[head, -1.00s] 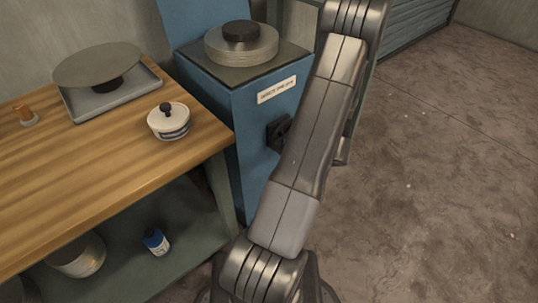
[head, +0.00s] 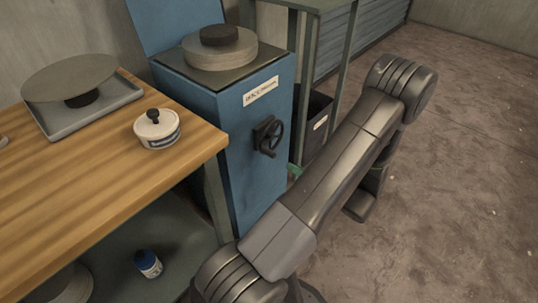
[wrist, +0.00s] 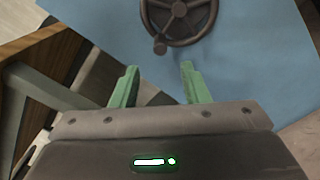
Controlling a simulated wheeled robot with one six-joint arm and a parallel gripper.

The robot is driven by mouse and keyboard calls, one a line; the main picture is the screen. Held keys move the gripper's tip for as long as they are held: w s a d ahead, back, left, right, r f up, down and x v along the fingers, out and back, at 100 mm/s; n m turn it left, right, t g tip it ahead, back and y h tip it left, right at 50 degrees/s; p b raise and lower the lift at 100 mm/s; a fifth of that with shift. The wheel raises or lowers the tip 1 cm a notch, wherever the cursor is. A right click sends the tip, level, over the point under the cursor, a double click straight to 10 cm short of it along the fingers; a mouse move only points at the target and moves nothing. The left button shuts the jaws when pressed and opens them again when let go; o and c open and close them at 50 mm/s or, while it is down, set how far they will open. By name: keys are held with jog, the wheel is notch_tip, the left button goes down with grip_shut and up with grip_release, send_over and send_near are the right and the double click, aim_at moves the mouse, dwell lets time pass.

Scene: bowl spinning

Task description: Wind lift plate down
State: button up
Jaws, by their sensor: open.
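A blue cabinet (head: 245,130) stands at the right end of the wooden bench. A round plate stack with a dark disc on it, the lift plate (head: 220,50), sits on its top. A dark handwheel (head: 268,136) with a knob is on the cabinet's front face. The handwheel (wrist: 182,18) also shows at the top of the wrist view, its knob at the lower left of the rim. My gripper (wrist: 160,80) has green fingers, open and empty, pointing toward the blue face below the wheel and apart from it. In the head view my arm hides nearly all of the gripper.
The wooden bench (head: 90,170) holds a tray (head: 90,115) with a round disc over it and a lidded white pot (head: 157,128). A blue-capped bottle (head: 148,263) is on the lower shelf. A green-framed stand with a dark bin (head: 317,120) is right of the cabinet. Floor at right is clear.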

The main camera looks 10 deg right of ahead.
aim_at(275, 156)
jog(key=b+x, duration=0.2)
jog(key=x, duration=0.9)
jog(key=shift+a, duration=0.1)
grip_shut()
